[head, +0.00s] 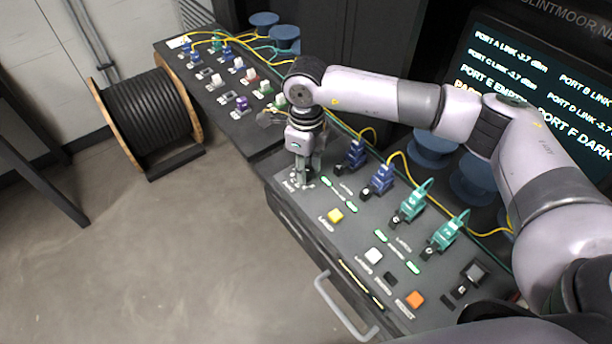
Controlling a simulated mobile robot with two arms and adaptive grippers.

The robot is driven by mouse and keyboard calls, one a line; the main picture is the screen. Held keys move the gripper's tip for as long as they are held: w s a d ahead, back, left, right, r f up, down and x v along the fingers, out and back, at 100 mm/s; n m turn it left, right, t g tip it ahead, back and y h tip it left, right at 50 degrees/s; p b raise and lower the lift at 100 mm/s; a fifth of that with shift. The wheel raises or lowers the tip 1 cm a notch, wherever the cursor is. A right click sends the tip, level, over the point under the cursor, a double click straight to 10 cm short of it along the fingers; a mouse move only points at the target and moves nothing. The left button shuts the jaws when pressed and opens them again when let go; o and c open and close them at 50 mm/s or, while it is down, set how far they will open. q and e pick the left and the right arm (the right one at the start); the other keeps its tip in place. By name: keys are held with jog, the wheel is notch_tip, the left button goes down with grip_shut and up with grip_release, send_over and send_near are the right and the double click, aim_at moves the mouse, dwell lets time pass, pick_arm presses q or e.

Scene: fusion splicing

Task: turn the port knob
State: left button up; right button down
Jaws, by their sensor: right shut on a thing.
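My right gripper (309,172) points down at the left end of the near dark console panel (300,216). It is shut on the port knob, which is mostly hidden by the fingers; small white dial marks show on the panel around it. My right arm reaches across from the right, above the back of the console. My left gripper is not in view.
Blue connectors (378,180) and teal connectors (411,203) with yellow cables stand right of the gripper. A yellow button (335,215), a white button (374,255) and an orange button (414,299) sit nearer the front. A screen (535,75) stands behind; a cable spool (148,120) is on the floor.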

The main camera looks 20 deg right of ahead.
jog(key=n+b, duration=0.4)
jog(key=b, duration=0.1)
jog(key=shift+f, duration=0.2)
jog(key=shift+r+n+b, duration=0.25)
jog(key=shift+n+b, duration=0.8)
jog(key=shift+n, duration=0.15)
jog(key=c, duration=1.2)
grip_release()
notch_tip(320, 180, up, 12)
